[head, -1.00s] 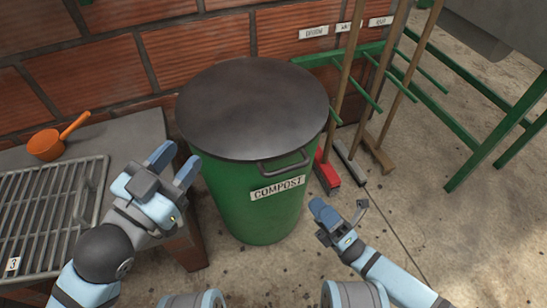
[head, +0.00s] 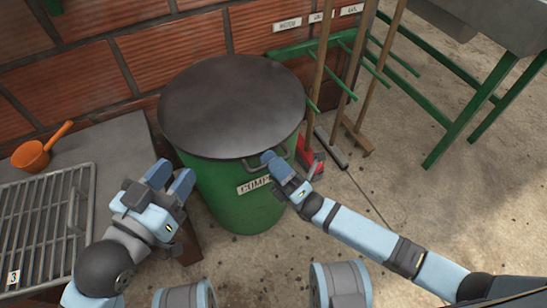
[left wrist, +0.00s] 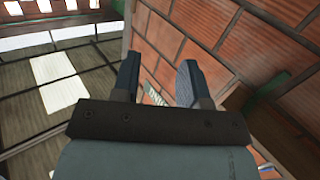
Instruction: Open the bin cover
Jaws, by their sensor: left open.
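The green compost bin (head: 232,208) stands against the brick wall in the head view. Its round dark grey cover (head: 230,105) lies flat on top and is closed. The cover's handle (head: 250,163) is at the front rim, partly hidden by my right gripper. My right gripper (head: 268,160) is at the handle, with its fingertips over or beside it. Its fingers overlap in view, so neither their gap nor contact with the handle is clear. My left gripper (head: 172,180) is open and empty, left of the bin. Its spread fingers also show in the left wrist view (left wrist: 160,83).
A grey table with a metal grate (head: 45,225) and an orange scoop (head: 38,152) stands at left. Long-handled tools hang on a green rack (head: 330,45) behind the bin at right. A green-legged metal stand (head: 460,120) is further right. The floor at right is open.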

